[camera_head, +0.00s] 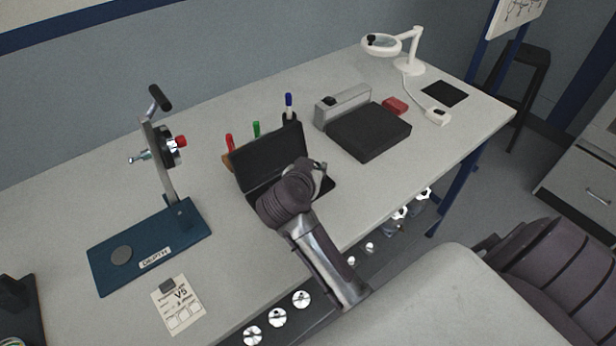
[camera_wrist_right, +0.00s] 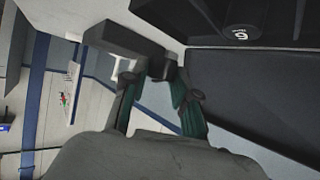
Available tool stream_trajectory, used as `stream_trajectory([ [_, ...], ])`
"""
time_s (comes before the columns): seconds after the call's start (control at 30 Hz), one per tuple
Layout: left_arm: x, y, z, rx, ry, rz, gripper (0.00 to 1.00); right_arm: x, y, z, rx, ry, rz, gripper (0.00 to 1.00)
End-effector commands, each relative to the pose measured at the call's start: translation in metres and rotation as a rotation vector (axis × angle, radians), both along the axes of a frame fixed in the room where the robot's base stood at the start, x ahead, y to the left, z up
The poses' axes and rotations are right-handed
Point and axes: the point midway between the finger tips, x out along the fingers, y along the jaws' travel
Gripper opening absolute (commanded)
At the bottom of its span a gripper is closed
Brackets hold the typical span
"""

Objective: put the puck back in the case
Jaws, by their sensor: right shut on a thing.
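The black case (camera_head: 268,150) stands open on the bench, its lid raised at the back. My right gripper (camera_head: 320,168) is over the right part of the case and hides much of its inside. In the right wrist view the gripper (camera_wrist_right: 162,78) is shut on a small dark piece (camera_wrist_right: 161,67) at the fingertips, which looks like the puck; its shape is hard to make out. A dark round thing with a pale mark (camera_wrist_right: 241,32) shows at the upper right of that view; I cannot tell what it is. My left gripper is not in view.
A blue-based stand (camera_head: 150,247) and a paper card (camera_head: 178,303) are to the left. Markers (camera_head: 288,105) stand behind the case. A black block (camera_head: 368,131), a grey box (camera_head: 343,107) and a white magnifier lamp (camera_head: 410,62) are to the right. Bench shows clear along the back left.

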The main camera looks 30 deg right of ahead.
Motion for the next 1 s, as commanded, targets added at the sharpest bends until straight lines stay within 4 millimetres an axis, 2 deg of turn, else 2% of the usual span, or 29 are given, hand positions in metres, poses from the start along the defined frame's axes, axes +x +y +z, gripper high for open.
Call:
stream_trajectory([
  [0.03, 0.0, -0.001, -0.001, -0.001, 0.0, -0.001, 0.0, 0.009, 0.0, -0.004, -0.002, -0.001, 0.0, 0.0],
  [0.17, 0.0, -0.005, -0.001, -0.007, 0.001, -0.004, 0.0, 0.021, 0.0, -0.012, 0.0, -0.001, 0.0, 0.0],
  [0.27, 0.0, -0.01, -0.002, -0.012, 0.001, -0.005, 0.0, 0.023, 0.0, -0.019, -0.001, 0.001, 0.001, 0.0],
  [0.5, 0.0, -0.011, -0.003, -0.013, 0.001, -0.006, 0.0, 0.022, 0.0, -0.051, -0.002, 0.001, 0.001, 0.0],
  [0.9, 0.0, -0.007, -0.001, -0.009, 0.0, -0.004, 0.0, 0.022, 0.0, -0.055, -0.001, 0.0, -0.001, 0.0],
  [0.93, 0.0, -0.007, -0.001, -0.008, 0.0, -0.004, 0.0, 0.022, 0.0, -0.056, -0.001, 0.0, -0.001, 0.3],
  [1.0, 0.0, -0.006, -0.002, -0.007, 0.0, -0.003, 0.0, 0.022, 0.0, -0.056, 0.0, -0.001, 0.0, 0.42],
])
